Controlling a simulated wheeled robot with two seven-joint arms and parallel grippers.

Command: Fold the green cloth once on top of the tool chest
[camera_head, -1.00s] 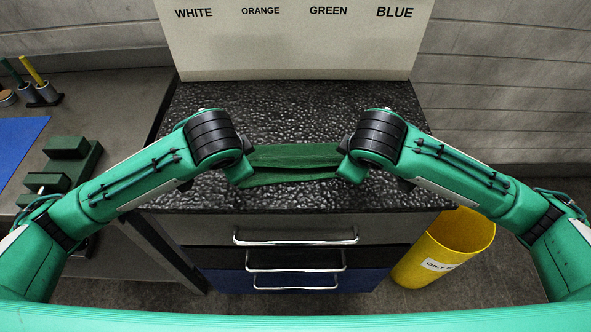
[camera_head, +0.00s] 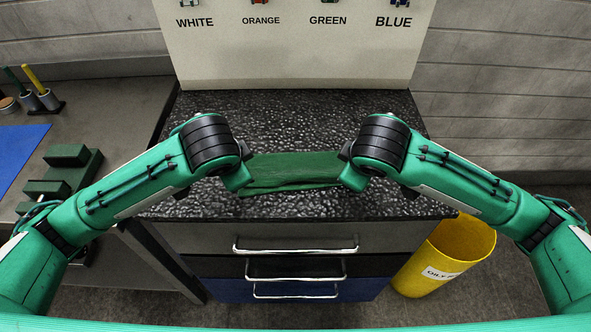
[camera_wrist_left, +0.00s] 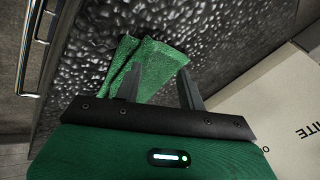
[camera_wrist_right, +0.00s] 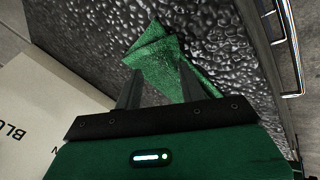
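The green cloth (camera_head: 292,172) lies as a narrow strip on the black pebbled top of the tool chest (camera_head: 290,207), between my two grippers. Overlapping layers and corners show in the left wrist view (camera_wrist_left: 121,58) and the right wrist view (camera_wrist_right: 157,50). My left gripper (camera_wrist_left: 160,68) is open at the cloth's left end, one finger overlapping the cloth in view. My right gripper (camera_wrist_right: 160,69) is open at its right end, its fingers apart in front of the cloth. In the head view my wrists hide both fingertips and the cloth's ends. I cannot tell whether the fingers touch it.
A pale panel (camera_head: 290,55) labelled WHITE, ORANGE, GREEN and BLUE stands behind the chest. A yellow bin (camera_head: 440,262) stands at right. A left bench (camera_head: 100,115) holds a blue mat (camera_head: 18,150) and green blocks (camera_head: 68,155). The chest top behind the cloth is clear.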

